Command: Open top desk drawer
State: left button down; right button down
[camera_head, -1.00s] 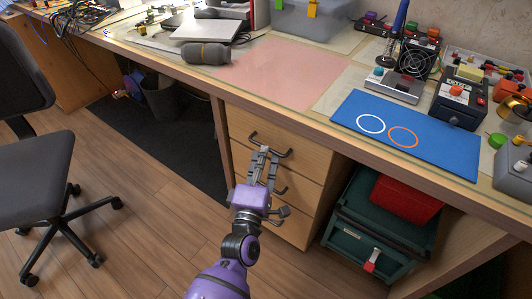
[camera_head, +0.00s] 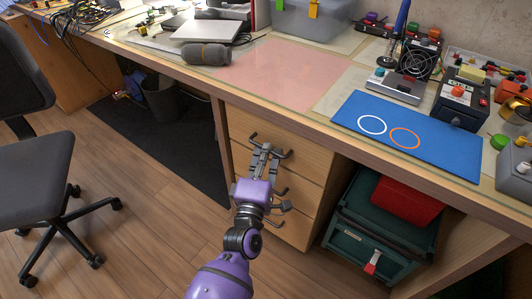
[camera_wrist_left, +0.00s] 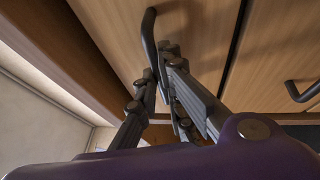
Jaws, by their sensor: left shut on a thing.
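The desk drawer unit has wooden fronts with dark bar handles. The top drawer (camera_head: 305,157) looks closed, flush with the unit. Its handle (camera_head: 287,154) shows at both ends, and its middle is hidden by my left gripper (camera_head: 265,150). That gripper is shut on the handle, reaching it from the front and below. In the left wrist view the handle (camera_wrist_left: 149,35) runs down between the fingers of the gripper (camera_wrist_left: 158,75). My right gripper is not in view.
A lower drawer handle (camera_wrist_left: 303,93) is close by in the wrist view. The desktop with a blue mat (camera_head: 440,140) overhangs the drawers. A green toolbox (camera_head: 365,250) stands to the right. An office chair (camera_head: 35,170) stands at left. Floor before the drawers is open.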

pick_arm(q)
jog(key=s+a+p, duration=0.3)
jog(key=s+a, duration=0.8)
jog(key=s, duration=0.4)
jog(key=s+a+p, duration=0.3)
jog(key=s+a, duration=0.8)
jog(key=s, duration=0.5)
jog(key=shift+s+a, duration=0.25)
jog(key=shift+a, duration=0.15)
jog(key=c, duration=2.2)
grip_release()
jog(key=shift+o, duration=0.2)
jog(key=v, duration=1.2)
